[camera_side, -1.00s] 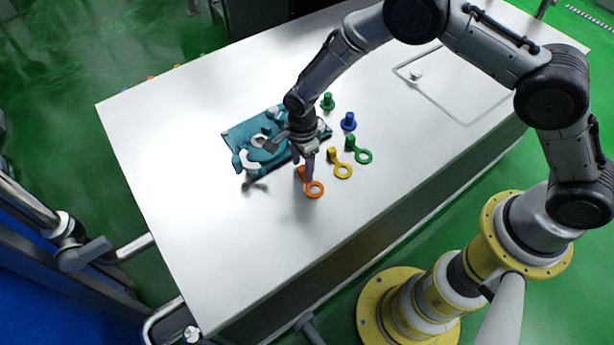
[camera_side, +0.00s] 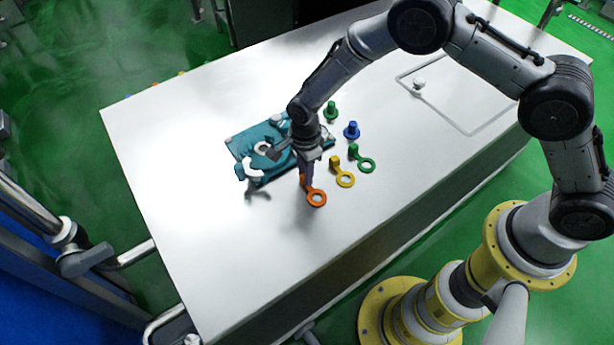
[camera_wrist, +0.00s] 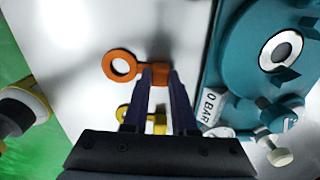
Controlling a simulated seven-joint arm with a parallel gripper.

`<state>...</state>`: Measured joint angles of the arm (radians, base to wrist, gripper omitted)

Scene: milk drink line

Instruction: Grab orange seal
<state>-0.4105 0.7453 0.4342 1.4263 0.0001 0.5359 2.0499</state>
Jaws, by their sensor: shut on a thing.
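The orange seal (camera_side: 316,198) lies at the near end of a row of coloured seals on the white table. It has a flat ring joined to a short post. In the wrist view the orange seal (camera_wrist: 121,65) has its ring to the left, and its post is between the fingertips. My gripper (camera_side: 307,183) points down at the post end, with the ring outside the fingers. In the wrist view my gripper (camera_wrist: 160,74) is shut on the post. The fingers partly hide the post.
A yellow seal (camera_side: 345,180) and a green seal (camera_side: 367,165) lie close beside on the right. A blue plug (camera_side: 352,131) and a green plug (camera_side: 331,111) stand behind. A teal fixture (camera_side: 262,137) sits just left of my gripper. The table's left part is clear.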

